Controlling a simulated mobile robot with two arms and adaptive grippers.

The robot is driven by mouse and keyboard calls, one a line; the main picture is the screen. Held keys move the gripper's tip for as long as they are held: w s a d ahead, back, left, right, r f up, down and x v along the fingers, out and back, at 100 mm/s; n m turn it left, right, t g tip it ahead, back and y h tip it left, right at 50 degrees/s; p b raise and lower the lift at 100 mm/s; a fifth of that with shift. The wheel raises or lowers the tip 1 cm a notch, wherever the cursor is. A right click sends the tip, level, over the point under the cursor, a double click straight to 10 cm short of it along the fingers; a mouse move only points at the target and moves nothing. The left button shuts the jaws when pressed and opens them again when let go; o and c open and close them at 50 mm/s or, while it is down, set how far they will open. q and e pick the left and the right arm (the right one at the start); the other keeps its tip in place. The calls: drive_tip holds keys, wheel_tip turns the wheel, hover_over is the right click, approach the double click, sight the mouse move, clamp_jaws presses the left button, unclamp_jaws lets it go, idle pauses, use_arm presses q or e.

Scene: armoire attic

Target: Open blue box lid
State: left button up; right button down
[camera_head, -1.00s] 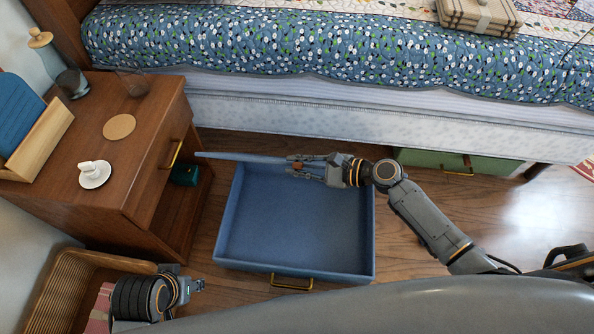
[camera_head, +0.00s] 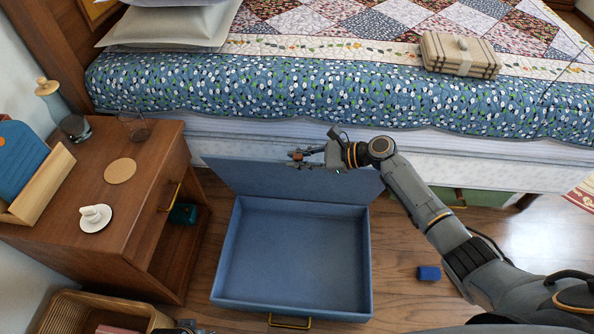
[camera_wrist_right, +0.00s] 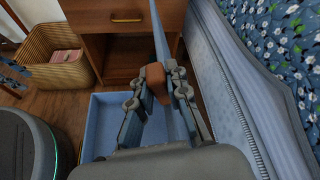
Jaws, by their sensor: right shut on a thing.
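The blue box (camera_head: 290,255) stands on the wooden floor beside the bed, open and empty, with a brass handle (camera_head: 289,321) at its front. Its blue lid (camera_head: 250,178) is raised at the back edge and leans toward the bed. In the right wrist view the lid (camera_wrist_right: 160,35) shows nearly edge-on. My right gripper (camera_head: 297,159) is at the lid's upper edge. Its fingers are shut on a brown tab (camera_wrist_right: 156,80) at that edge. Only a small part of my left gripper (camera_head: 187,327) shows at the bottom; its fingers cannot be made out.
The bed (camera_head: 450,160) is close behind the lid. A wooden nightstand (camera_head: 150,215) stands left of the box, with a wicker basket (camera_head: 95,307) in front of it. A green box (camera_head: 475,200) is under the bed. A small blue object (camera_head: 428,272) lies on the floor at right.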

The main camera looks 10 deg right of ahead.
drive_tip(key=shift+w+d+r, duration=0.15)
drive_tip(key=shift+w, duration=0.25)
drive_tip(key=shift+w+d+r, duration=0.1)
drive_tip(key=shift+w+r, duration=0.05)
drive_tip(key=shift+w, duration=0.2)
drive_tip(key=c, duration=1.3)
unclamp_jaws()
drive_tip(key=v, duration=1.2)
drive_tip(key=shift+c, duration=0.3)
